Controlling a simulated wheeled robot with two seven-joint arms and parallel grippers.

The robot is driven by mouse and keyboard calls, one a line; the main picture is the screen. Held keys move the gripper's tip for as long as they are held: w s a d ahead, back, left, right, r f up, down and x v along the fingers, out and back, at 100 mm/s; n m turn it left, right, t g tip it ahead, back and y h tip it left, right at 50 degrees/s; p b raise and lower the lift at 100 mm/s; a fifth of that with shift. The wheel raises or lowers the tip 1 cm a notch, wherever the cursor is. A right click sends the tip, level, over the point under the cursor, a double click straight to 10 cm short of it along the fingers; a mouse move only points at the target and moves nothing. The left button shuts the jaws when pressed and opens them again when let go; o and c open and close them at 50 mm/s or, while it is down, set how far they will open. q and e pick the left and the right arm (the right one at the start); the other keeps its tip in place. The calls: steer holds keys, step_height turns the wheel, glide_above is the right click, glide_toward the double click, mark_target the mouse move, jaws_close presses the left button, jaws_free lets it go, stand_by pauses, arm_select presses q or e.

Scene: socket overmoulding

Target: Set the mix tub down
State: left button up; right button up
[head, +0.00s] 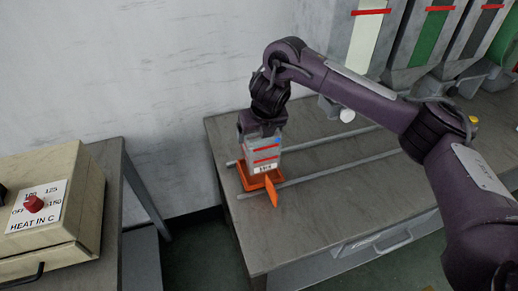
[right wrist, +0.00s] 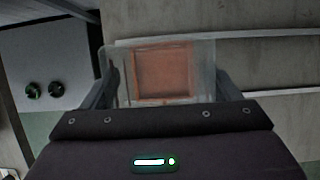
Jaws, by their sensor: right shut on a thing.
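The mix tub (head: 265,156) is a pale grey box with red bands and a small white label, upright at the left end of the bench. My right gripper (head: 262,139) is above it, pointing down, shut on it. In the right wrist view the tub (right wrist: 204,70) looks translucent between the two fingers, with an orange-brown square within its outline. An orange holder (head: 271,192) with a raised flap lies directly under the tub, across the rails. I cannot tell whether the tub touches it. My left gripper is not in view.
Two rails (head: 330,167) run along the grey bench (head: 350,200). Hoppers (head: 431,38) with coloured fronts stand at the back right. A heater box (head: 55,205) with a red knob stands on a separate table at left, across a gap. The bench's middle is clear.

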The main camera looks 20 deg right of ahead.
steer(key=shift+f, duration=0.85)
step_height(320, 180, down, 2)
steer(key=shift+f+b, duration=0.25)
steer(key=shift+b, duration=0.55)
steer(key=shift+f, duration=0.25)
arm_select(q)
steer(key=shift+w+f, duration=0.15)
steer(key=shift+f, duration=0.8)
arm_select(e)
steer(key=shift+r, duration=0.1)
steer(key=o, duration=1.1)
arm_select(q)
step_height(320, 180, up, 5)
steer(key=p, duration=0.5)
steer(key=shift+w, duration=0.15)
arm_select(e)
steer(key=shift+o, duration=0.2)
steer(key=v, duration=1.2)
